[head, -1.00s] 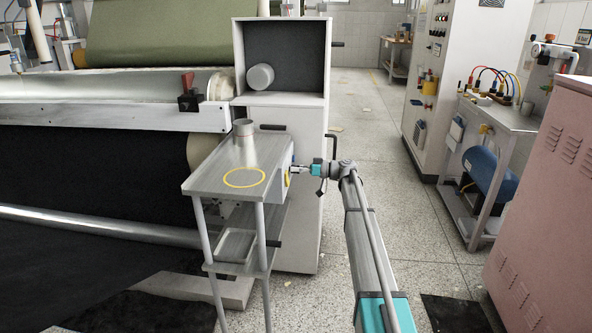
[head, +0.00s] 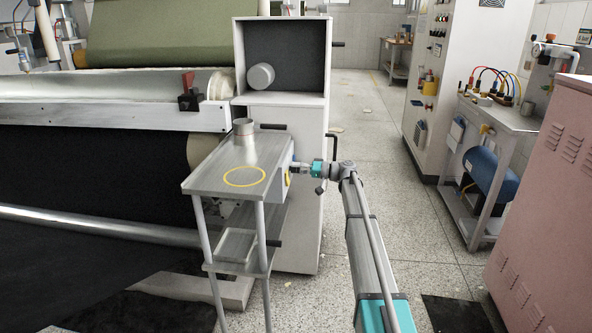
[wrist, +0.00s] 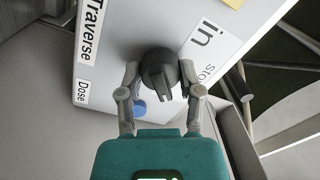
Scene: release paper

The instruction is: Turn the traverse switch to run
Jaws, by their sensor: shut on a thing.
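The traverse switch is a dark round knob (wrist: 158,72) with a raised grip bar, on a pale panel (wrist: 118,45). The label "Traverse" (wrist: 90,32) is beside it, and "in" and a partly cut-off "sto" are on the other side. My gripper (wrist: 160,82) is shut on the knob, one finger on each side. The bar's end points down toward my gripper's body in the wrist view. No "run" label is readable. In the head view my gripper (head: 299,168) reaches the right side of the small metal table (head: 215,178); the knob is too small to make out there.
A blue button (wrist: 139,108) is just below the knob, close to the left finger. A metal cup (head: 243,132) stands on the table. A grey cabinet (head: 312,125) is behind. The aisle floor (head: 365,130) to the right is open.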

